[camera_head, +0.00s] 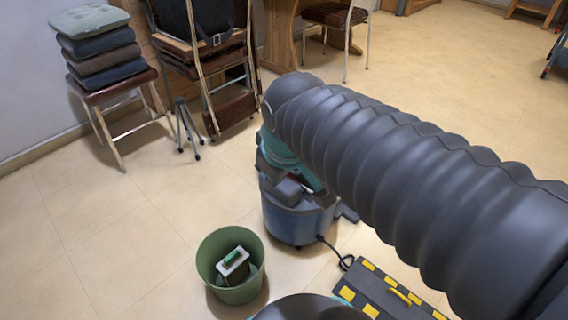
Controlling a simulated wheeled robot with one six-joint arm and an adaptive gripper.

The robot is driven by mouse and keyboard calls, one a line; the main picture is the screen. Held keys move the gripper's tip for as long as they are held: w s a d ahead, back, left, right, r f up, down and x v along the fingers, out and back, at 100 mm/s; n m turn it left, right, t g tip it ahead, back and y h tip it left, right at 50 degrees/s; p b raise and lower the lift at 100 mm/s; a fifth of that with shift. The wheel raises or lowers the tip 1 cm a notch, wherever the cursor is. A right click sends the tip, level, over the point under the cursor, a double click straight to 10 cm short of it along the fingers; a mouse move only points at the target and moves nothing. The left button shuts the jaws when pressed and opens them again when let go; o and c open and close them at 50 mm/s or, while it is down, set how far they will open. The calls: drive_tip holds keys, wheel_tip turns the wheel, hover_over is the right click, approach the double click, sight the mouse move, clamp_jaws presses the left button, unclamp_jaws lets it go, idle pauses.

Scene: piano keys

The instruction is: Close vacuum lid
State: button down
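The vacuum (296,222) stands on the floor near the middle, with a rounded blue-grey body. Its top is partly covered by dark grey and teal parts (290,188), so I cannot tell whether the lid is open or shut. My arm (400,170), in a dark ribbed sleeve, reaches from the lower right to just above and behind the vacuum. The arm's end turns down at the vacuum's top. I cannot clearly separate my gripper from the parts there. Its fingers, and any contact with the lid, cannot be made out.
A green bucket (226,292) holding a small white and green object stands left of the vacuum. A stool with stacked cushions (97,50) and folded chairs (212,60) stand behind. The left floor is clear.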

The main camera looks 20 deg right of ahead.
drive_tip(key=w+d+f+n+g+h+b, duration=0.1)
drive_tip(key=w+d+f+n+g+b, duration=0.15)
drive_tip(key=w+f+n, duration=0.75)
drive_tip(key=w+d+f+n+g+h+b, duration=0.1)
drive_tip(key=w+d+f+n+b, duration=0.3)
drive_tip(key=w+n, duration=0.6)
drive_tip(key=shift+m, duration=0.9)
drive_tip(key=w+x, duration=0.1)
drive_tip(key=x, duration=0.3)
drive_tip(key=d+x, duration=0.1)
drive_tip(key=x, duration=0.3)
drive_tip(key=w+x, duration=0.1)
drive_tip(key=x, duration=0.3)
drive_tip(key=shift+w+d, duration=0.25)
drive_tip(key=shift+w, duration=0.15)
drive_tip(key=shift+w+d, duration=0.3)
drive_tip(key=shift+d, duration=0.4)
drive_tip(key=shift+r+g+p, duration=0.15)
drive_tip(key=shift+g+p, duration=0.1)
drive_tip(key=shift+p, duration=0.15)
